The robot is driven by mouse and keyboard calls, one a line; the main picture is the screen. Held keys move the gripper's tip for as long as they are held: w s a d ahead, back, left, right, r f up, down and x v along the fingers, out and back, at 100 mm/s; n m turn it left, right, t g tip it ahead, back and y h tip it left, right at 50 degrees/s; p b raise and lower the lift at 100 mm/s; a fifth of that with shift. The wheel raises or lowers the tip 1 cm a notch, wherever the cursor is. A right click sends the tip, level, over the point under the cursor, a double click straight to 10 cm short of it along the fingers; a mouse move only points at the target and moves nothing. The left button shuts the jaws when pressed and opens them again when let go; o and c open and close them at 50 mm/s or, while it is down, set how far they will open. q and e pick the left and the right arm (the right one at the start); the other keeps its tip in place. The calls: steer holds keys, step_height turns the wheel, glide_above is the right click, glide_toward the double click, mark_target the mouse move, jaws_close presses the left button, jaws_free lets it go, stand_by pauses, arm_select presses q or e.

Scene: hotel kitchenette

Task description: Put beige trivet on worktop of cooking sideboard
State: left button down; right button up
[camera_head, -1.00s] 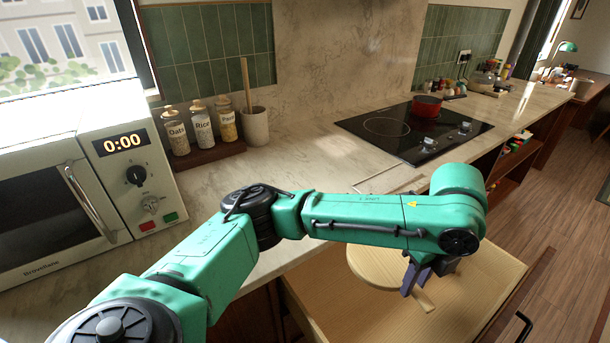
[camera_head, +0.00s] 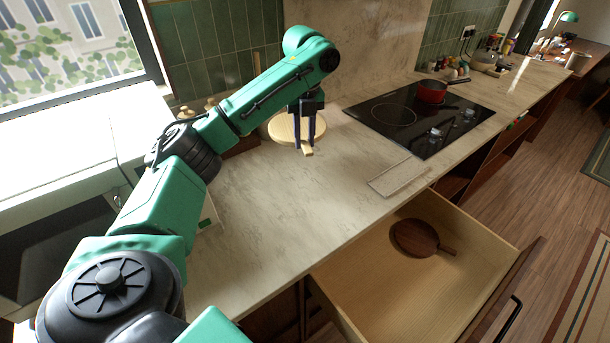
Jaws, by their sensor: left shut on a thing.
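The beige trivet (camera_head: 282,129) is a round pale wooden disc with a short handle (camera_head: 307,152). It is over the marble worktop (camera_head: 290,200), left of the hob and near the back wall. My left gripper (camera_head: 304,142) points down and is shut on the trivet near its handle. I cannot tell whether the trivet touches the worktop or hangs just above it. My left arm hides the jars and part of the microwave. My right gripper is not in view.
The black hob (camera_head: 415,118) with a red pot (camera_head: 432,91) is on the right. A grey panel (camera_head: 398,177) lies at the worktop's front. Below, an open drawer (camera_head: 385,290) holds a dark brown round board (camera_head: 415,238). The worktop's middle is clear.

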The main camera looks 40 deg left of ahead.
mark_target(305, 192)
arm_select(q)
step_height(305, 192, down, 16)
steer(key=p, duration=0.3)
steer(key=shift+w, duration=0.1)
steer(key=shift+f, duration=0.1)
steer(key=c, duration=0.7)
jaws_free()
step_height(305, 192, up, 12)
steer(key=b, duration=0.3)
